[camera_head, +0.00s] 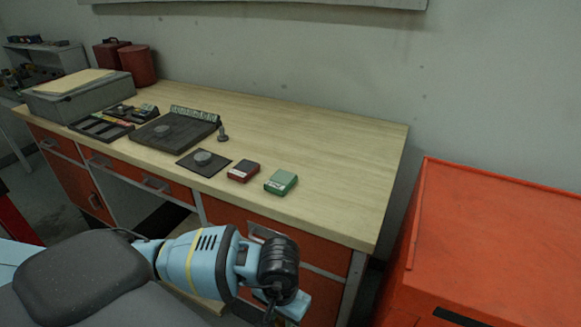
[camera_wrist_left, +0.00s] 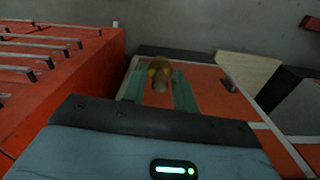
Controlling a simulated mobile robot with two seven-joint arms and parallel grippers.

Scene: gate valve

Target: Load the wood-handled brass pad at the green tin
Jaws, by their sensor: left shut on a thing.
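The green tin (camera_head: 281,182) sits near the front edge of the wooden workbench (camera_head: 320,150), right of a red tin. My left gripper (camera_wrist_left: 158,90) shows in the left wrist view, shut on a small brown rounded thing (camera_wrist_left: 160,66) between its greenish fingers. It looks like the wood-handled brass pad, but it is blurred and its lower face is hidden. In the head view my left arm reaches in from the lower left, and its wrist is below the bench front, lower than the tins. My right gripper is in neither view.
The red tin (camera_head: 243,171), a dark square mat (camera_head: 188,165) with a grey disc, a dark-handled piece (camera_head: 222,134) and a dark slab (camera_head: 165,138) stand left of the green tin. The bench's right side is clear. An orange cabinet (camera_head: 500,230) stands right.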

